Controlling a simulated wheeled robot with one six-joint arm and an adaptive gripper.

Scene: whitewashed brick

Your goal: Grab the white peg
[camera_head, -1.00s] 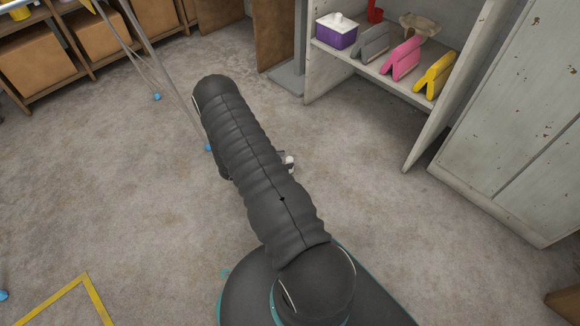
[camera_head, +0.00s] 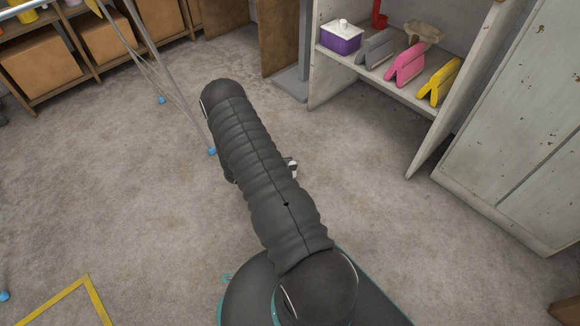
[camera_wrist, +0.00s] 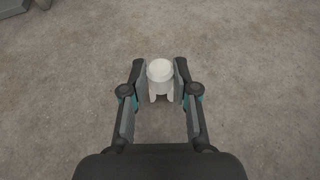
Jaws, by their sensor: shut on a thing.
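The white peg (camera_wrist: 160,72) is between the two fingers of my gripper (camera_wrist: 165,84) in the wrist view. Its round top faces the camera, and two prong-like parts show below it. The fingers are closed against its sides, with concrete floor behind. In the head view my dark arm hides most of the gripper. Only a small white and dark bit shows at the arm's right edge, too small to tell apart.
An open cabinet (camera_head: 432,140) at the upper right holds a purple box (camera_head: 340,42) and grey, pink (camera_head: 405,64) and yellow (camera_head: 440,82) folded items. Cardboard boxes (camera_head: 40,70) stand on shelving at the upper left.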

